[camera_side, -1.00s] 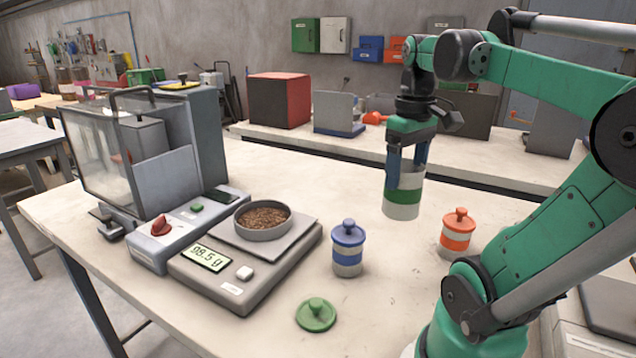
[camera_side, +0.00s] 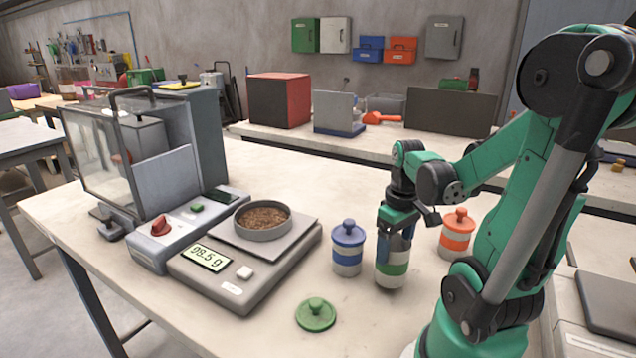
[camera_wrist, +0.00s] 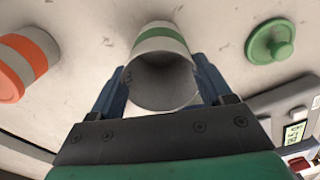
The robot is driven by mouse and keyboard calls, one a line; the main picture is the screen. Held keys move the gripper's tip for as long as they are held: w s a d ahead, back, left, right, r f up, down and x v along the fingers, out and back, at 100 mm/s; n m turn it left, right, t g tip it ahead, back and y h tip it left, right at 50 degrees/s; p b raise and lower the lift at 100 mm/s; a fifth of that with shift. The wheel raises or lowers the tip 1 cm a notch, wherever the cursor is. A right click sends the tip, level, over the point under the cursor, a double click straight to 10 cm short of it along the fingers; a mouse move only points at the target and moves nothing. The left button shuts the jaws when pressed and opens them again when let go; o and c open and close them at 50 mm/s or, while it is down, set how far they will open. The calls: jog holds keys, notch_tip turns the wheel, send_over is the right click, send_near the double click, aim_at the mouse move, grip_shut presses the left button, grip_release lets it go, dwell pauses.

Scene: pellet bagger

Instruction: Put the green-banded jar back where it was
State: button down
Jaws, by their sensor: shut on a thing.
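The green-banded jar (camera_side: 392,268) is upright, between the blue-banded jar (camera_side: 348,250) and the orange-banded jar (camera_side: 456,236) in the side view. My gripper (camera_side: 394,245) is shut on it from above, with a finger on either side. In the wrist view the open mouth of the green-banded jar (camera_wrist: 162,80) faces me between the fingers, and its inside looks empty. Whether its base touches the bench is hard to tell. The green lid (camera_side: 316,314) lies apart on the bench, and also shows in the wrist view (camera_wrist: 270,42).
A dish of brown pellets (camera_side: 263,218) sits on the scale (camera_side: 250,285), which reads 98.5 g. The bench (camera_side: 300,180) is clear behind the jars.

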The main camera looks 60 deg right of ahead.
jog(key=shift+f, duration=0.75)
jog(key=shift+f, duration=0.15)
grip_release()
notch_tip(320, 180, up, 12)
jog(key=w+a+f+n+t, duration=0.1)
jog(key=w+a+n+t, duration=0.1)
jog(key=w+a, duration=0.4)
jog(key=w+a+f+n+t, duration=0.2)
jog(key=w+a+t, duration=0.3)
jog(key=a, duration=0.6)
jog(key=shift+w+f, duration=0.2)
jog(key=shift+w, duration=0.35)
